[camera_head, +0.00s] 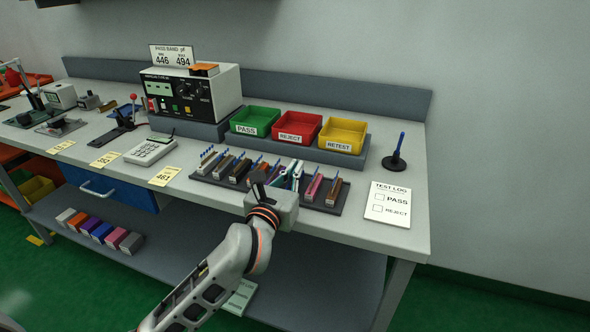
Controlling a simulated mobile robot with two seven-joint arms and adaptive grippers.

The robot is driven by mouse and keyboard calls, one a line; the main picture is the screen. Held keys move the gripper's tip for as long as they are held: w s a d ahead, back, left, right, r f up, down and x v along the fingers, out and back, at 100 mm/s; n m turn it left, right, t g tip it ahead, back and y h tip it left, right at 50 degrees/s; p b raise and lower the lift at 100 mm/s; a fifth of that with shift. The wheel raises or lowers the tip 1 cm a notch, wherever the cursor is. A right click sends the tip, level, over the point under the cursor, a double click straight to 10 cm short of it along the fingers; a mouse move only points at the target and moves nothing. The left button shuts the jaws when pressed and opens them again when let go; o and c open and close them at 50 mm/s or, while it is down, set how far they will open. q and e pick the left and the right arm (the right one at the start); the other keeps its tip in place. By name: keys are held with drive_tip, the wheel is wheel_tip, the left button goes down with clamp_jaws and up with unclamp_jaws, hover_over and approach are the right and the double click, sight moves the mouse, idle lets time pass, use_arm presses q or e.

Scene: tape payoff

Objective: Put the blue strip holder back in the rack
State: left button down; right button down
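The rack (342,203) is a dark tray on the bench, holding a row of slim strip holders in several colours, many with blue tips. A pink holder (313,188) and a brown holder (333,191) stand at its right end. My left gripper (280,179) reaches over the middle of the rack from the front. Its grey body hides part of the rack's front edge. Bluish and pale pieces show around its fingers, but I cannot tell which is the blue strip holder or whether it is held. The finger gap is too small to read. My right gripper is out of view.
Green (256,121), red (297,127) and yellow (343,134) bins stand behind the rack. A pen stand (395,162) and a test log sheet (388,204) lie to the right. A meter (193,92) and a calculator-like device (150,150) are to the left.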

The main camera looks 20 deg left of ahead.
use_arm(q)
drive_tip(key=c, duration=2.3)
unclamp_jaws()
